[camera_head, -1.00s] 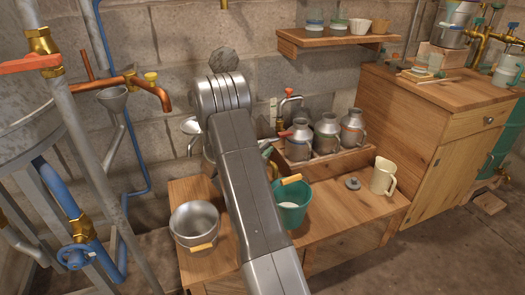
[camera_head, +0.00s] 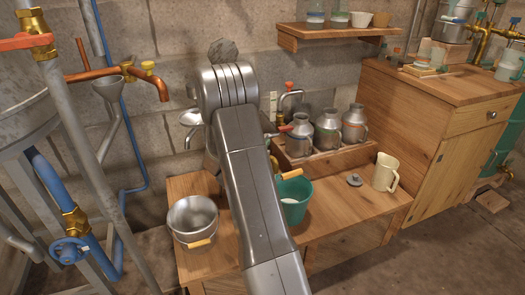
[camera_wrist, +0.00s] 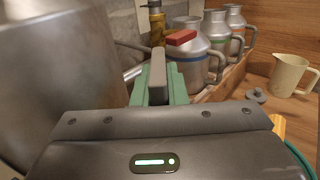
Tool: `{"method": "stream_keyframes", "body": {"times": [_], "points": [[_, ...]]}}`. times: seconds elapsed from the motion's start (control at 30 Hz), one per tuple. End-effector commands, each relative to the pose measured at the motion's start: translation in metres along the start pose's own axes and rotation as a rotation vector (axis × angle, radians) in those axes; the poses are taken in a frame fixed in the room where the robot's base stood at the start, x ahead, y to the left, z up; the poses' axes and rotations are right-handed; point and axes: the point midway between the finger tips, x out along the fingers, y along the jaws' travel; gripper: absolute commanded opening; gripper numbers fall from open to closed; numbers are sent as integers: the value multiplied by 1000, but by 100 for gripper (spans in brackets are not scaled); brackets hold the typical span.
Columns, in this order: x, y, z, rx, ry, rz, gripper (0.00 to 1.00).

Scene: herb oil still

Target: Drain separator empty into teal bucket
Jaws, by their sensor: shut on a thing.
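The teal bucket (camera_head: 296,203) stands on the low wooden bench, partly behind my arm; its rim (camera_wrist: 302,160) and wooden grip show at the right of the wrist view. A large grey metal vessel (camera_wrist: 60,75), likely the separator, fills the left of the wrist view and is mostly hidden by my arm in the head view. The exact contact is hidden. The bucket's inside is mostly hidden, with something pale in it.
Metal cans (camera_head: 327,132) with coloured bands stand in a wooden rack behind the bucket. A cream jug (camera_head: 385,172) and small grey lid (camera_head: 354,180) lie to the right. A steel pot (camera_head: 194,222) stands left of my arm. Pipes and a funnel (camera_head: 108,88) crowd the left.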

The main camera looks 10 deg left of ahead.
Motion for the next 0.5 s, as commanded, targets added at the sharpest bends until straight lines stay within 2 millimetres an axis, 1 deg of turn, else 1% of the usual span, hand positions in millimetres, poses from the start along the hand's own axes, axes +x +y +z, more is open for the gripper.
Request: {"method": "stream_keyframes", "body": {"times": [0.03, 0.07, 0.5], "points": [[0, -1, -8, 2, -3, 21, 0], [0, -1, -8, 1, -4, 37, 0], [0, -2, -4, -2, -1, 267, 0]]}}
